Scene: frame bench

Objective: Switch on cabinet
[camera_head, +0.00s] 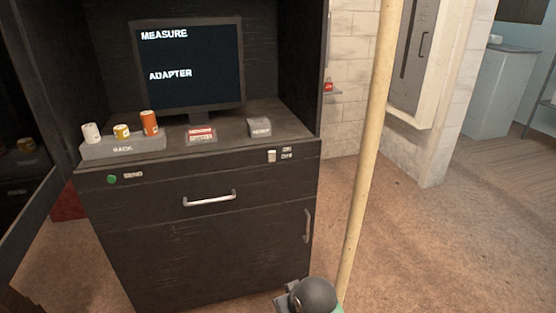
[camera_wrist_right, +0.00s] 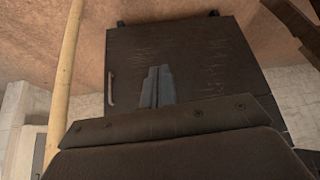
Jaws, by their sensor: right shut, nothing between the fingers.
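The black cabinet (camera_head: 150,250) stands in front of me, its upper part holding a dark screen (camera_head: 188,62) that reads "MEASURE" and "ADAPTER". A small white switch (camera_head: 271,156) sits on its front strip at the right, beside ON and OFF labels (camera_head: 287,152); I cannot tell which way it is set. My right gripper (camera_wrist_right: 156,86) is shut and empty, in front of the cabinet's lower door (camera_wrist_right: 205,65) in the right wrist view. In the head view only a rounded part of my right arm shows at the bottom. My left gripper is not in view.
A green SEND button (camera_head: 112,179) is at the strip's left. A rack (camera_head: 122,147) with several small cylinders, a red-and-white box (camera_head: 201,135) and a grey block (camera_head: 259,127) are on the worktop. A pale pole (camera_head: 367,150) stands close right of the cabinet.

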